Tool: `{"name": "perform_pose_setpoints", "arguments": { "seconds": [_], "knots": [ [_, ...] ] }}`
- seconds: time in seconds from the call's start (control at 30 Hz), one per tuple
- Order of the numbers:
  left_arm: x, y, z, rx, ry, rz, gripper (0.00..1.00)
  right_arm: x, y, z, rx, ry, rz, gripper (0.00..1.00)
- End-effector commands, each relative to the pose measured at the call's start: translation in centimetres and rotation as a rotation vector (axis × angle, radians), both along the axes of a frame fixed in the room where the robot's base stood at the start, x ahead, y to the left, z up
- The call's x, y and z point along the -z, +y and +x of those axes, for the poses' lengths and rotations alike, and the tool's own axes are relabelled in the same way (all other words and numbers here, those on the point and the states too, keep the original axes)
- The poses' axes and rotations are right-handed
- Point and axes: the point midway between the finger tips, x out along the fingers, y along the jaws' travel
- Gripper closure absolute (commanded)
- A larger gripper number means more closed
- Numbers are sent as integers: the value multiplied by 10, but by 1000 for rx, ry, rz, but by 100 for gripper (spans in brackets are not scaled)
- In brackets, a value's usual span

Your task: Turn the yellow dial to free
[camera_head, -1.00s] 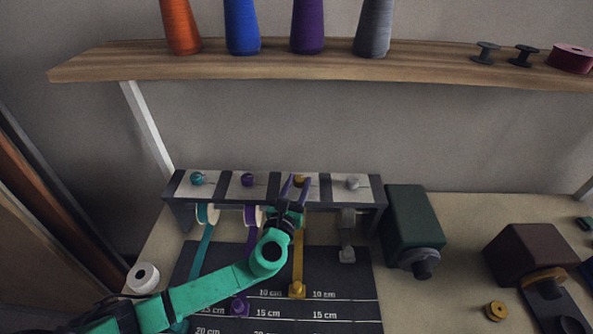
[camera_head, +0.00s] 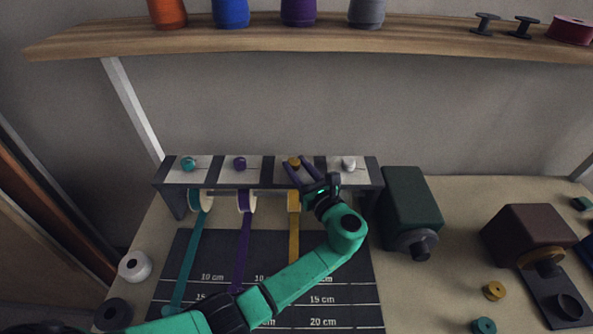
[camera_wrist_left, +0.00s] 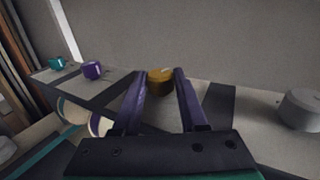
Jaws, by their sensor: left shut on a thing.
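The yellow dial (camera_head: 294,162) sits on top of the ribbon rack, on a pale panel between the purple dial (camera_head: 239,163) and the grey dial (camera_head: 348,164). My left gripper (camera_head: 297,160) comes from the front right with its purple fingers shut on the yellow dial. In the left wrist view the yellow dial (camera_wrist_left: 160,78) shows between the fingertips. A yellow ribbon (camera_head: 293,230) hangs below it and runs forward until my arm covers it. Any marking by the dial is too small to read. My right gripper is not in view.
A teal dial (camera_head: 188,164) is at the rack's left end. Teal and purple ribbons lie over the dark measuring mat (camera_head: 345,285). A dark green box (camera_head: 408,205) stands close right of the rack, near my left wrist. A shelf (camera_head: 330,45) with cones is above.

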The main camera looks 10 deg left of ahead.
Motion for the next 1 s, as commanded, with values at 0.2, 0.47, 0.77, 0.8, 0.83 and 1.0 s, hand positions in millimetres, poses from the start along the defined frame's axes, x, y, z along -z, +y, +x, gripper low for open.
{"name": "perform_pose_setpoints", "arguments": {
  "seconds": [0.2, 0.47, 0.77, 0.8, 0.83, 1.0],
  "knots": [
    [-1, 0, 1, -33, -2, 1, 100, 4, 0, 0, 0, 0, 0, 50],
    [-2, 0, 1, -36, -4, 0, 100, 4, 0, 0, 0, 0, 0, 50],
    [-1, 0, 1, -36, -4, 0, 28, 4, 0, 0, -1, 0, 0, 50],
    [-1, 0, 1, -36, -2, 1, 28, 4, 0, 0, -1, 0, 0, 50],
    [-1, 0, 1, -35, -2, 1, 28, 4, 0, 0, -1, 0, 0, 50],
    [-1, 1, 1, -35, -2, 1, 28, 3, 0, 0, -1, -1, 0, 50]
  ]
}}
